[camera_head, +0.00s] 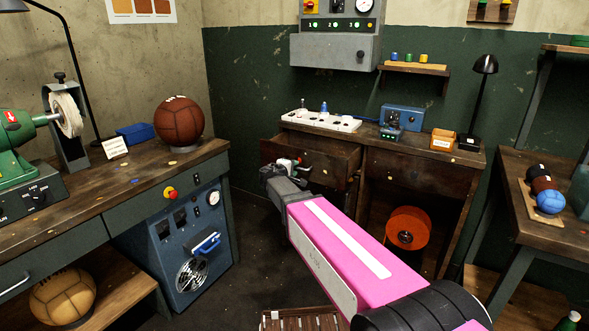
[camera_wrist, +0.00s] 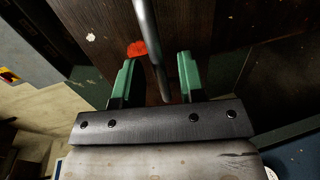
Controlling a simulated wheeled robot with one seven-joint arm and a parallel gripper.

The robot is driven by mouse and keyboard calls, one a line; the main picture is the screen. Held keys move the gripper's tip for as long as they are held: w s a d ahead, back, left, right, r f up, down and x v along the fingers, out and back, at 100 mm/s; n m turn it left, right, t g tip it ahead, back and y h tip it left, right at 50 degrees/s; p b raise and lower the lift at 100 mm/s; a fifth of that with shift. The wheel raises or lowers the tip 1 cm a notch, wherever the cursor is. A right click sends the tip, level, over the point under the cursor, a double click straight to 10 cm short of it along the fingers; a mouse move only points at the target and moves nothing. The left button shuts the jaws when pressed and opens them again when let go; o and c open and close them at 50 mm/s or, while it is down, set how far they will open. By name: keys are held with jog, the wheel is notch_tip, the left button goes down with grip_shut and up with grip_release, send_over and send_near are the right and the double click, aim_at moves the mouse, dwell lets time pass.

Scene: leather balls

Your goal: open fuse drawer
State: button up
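The wooden cabinet (camera_head: 460,156) stands at the back in the head view, with a drawer (camera_head: 330,168) at its upper left. This drawer appears to stand partly out from the cabinet. My gripper (camera_head: 280,168) is at the drawer's front and covers part of it. In the wrist view my gripper (camera_wrist: 157,80) has its two green fingers apart. A grey bar (camera_wrist: 148,30), likely the drawer handle, runs between them over dark wood, with gaps visible beside it. A small red patch (camera_wrist: 137,48) shows behind the fingers. No fuse is clearly identifiable.
A power strip (camera_head: 320,121), a blue box (camera_head: 402,117) and a black lamp (camera_head: 484,66) stand on the cabinet. An orange reel (camera_head: 408,228) sits below. A workbench (camera_head: 120,180) is at left, another bench (camera_head: 550,235) at right.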

jog(key=v, duration=0.9)
jog(key=shift+s, duration=0.15)
jog(key=s+d+f+m+g+y, duration=0.4)
jog(key=s+d+f+m+g, duration=0.45)
jog(key=s+d+f, duration=0.65)
jog(key=s+f+m+g+y, duration=0.2)
jog(key=s+f+g+y, duration=0.2)
jog(key=s, duration=0.3)
jog(key=shift+d+f+y, duration=0.3)
jog(key=shift+f+y, duration=0.3)
jog(key=shift+f, duration=0.05)
